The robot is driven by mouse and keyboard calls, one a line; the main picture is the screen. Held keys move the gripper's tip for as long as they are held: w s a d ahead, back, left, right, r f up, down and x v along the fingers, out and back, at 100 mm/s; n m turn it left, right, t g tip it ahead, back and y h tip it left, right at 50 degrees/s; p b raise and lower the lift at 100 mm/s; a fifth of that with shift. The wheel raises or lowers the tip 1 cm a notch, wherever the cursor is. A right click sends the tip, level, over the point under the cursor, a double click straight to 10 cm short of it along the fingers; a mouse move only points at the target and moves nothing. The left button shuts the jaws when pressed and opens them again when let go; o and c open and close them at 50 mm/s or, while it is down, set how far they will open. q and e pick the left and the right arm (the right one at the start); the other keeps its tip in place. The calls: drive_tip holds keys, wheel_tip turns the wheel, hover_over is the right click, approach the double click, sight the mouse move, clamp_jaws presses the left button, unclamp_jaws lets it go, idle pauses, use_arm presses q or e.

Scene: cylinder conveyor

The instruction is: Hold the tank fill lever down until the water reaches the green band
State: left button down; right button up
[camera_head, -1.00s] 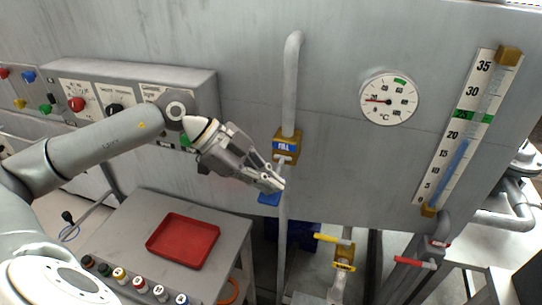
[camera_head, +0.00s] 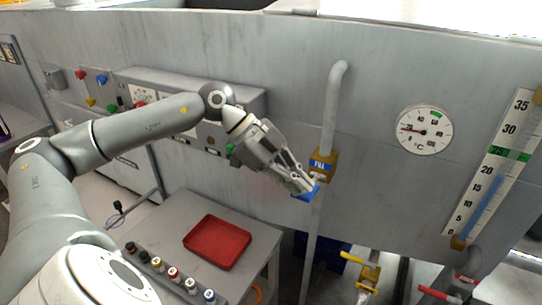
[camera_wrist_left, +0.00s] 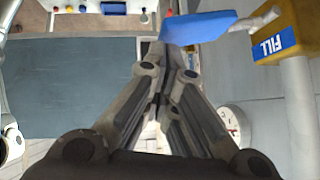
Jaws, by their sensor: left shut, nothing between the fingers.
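The fill valve is a brass block (camera_head: 322,166) with a blue "FILL" label, on a grey vertical pipe. It also shows in the wrist view (camera_wrist_left: 288,30). Its blue lever paddle (camera_head: 306,193) slopes down to the left. My left gripper (camera_head: 308,187) is shut and empty, its fingertips at the paddle. In the wrist view the fingertips (camera_wrist_left: 172,55) overlap the paddle (camera_wrist_left: 198,26); I cannot tell how firmly they touch. The level gauge (camera_head: 497,170) has a green band (camera_head: 510,155) at 25. The blue water column (camera_head: 485,203) ends near 20, below the band.
A round temperature dial (camera_head: 424,130) sits on the tank wall between valve and gauge. Below are a yellow-handled valve (camera_head: 361,260) and a red handle (camera_head: 436,293). A red tray (camera_head: 217,242) and several capped bottles stand on a side table. A control box is behind my left arm.

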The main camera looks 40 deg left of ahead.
use_arm(q)
drive_tip(key=b+v, duration=0.4)
drive_tip(key=v, duration=0.4)
drive_tip(key=shift+a+f, duration=0.15)
drive_tip(key=shift+a, duration=0.4)
use_arm(e)
drive_tip(key=f, duration=0.3)
drive_tip(key=a+f, duration=0.1)
drive_tip(key=f, duration=0.1)
drive_tip(key=shift+w, duration=0.35)
use_arm(q)
drive_tip(key=shift+d, duration=0.1)
use_arm(e)
drive_tip(key=shift+d, duration=0.2)
use_arm(q)
drive_tip(key=shift+f, duration=0.1)
use_arm(e)
drive_tip(key=shift+s, duration=0.1)
